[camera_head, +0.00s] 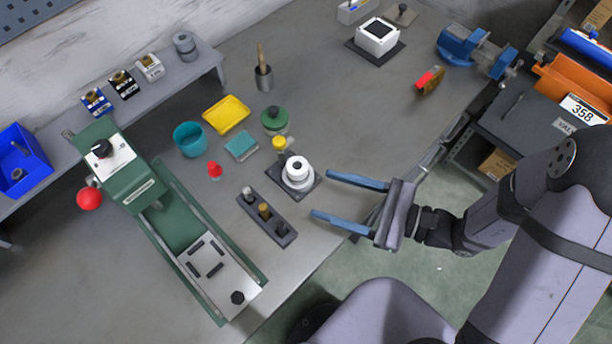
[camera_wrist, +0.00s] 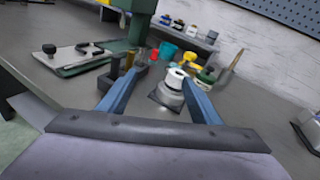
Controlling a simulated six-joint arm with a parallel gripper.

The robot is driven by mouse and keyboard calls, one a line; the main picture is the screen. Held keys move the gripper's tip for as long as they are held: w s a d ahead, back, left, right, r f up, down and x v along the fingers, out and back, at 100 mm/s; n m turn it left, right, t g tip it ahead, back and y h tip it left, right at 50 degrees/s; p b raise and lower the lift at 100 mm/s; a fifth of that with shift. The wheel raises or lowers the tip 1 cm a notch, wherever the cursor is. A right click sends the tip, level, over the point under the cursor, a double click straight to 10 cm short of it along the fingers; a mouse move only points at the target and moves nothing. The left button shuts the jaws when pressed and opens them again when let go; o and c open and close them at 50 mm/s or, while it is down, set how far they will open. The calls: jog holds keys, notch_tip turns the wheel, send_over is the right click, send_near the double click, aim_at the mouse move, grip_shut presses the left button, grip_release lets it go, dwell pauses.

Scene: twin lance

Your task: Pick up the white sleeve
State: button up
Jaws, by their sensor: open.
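The white sleeve (camera_head: 298,166) is a short round white piece with a dark hole in its top. It appears to sit upright on a wider round body on a dark square base plate (camera_head: 312,188). In the wrist view the sleeve (camera_wrist: 175,78) shows ahead, above a grey body, between the lines of the two fingers and nearer the right one. My gripper (camera_head: 321,193) is open and empty, its blue fingers pointing left. In the head view its tips lie just right of and below the sleeve, apart from it.
A dark block with several pegs (camera_head: 267,217) stands left of the fingertips. Behind the sleeve are a yellow-topped piece (camera_head: 279,143) and a green-lidded jar (camera_head: 275,121). A green press (camera_head: 185,220) stands left. The bench right of the sleeve is clear toward the red-and-yellow object (camera_head: 430,80).

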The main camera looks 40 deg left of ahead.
aim_at(307, 172)
jog(key=a+m, duration=0.1)
jog(key=w+a+f+m+t+y+b, duration=0.1)
jog(key=w+a+f+m+t+y, duration=0.1)
jog(key=m, duration=0.1)
jog(key=shift+a+f, duration=0.25)
jog(key=shift+a, duration=0.1)
jog(key=shift+p+x, duration=0.55)
jog(key=shift+x, duration=1.1)
jog(key=shift+p+x, duration=0.7)
jog(key=shift+x, duration=1.3)
jog(key=shift+w+r, duration=0.1)
jog(key=shift+c, duration=0.2)
jog(key=c, duration=1.1)
jog(key=shift+r, duration=0.15)
jog(key=shift+c, duration=0.2)
notch_tip(307, 172, up, 18)
jog(key=shift+f, duration=0.2)
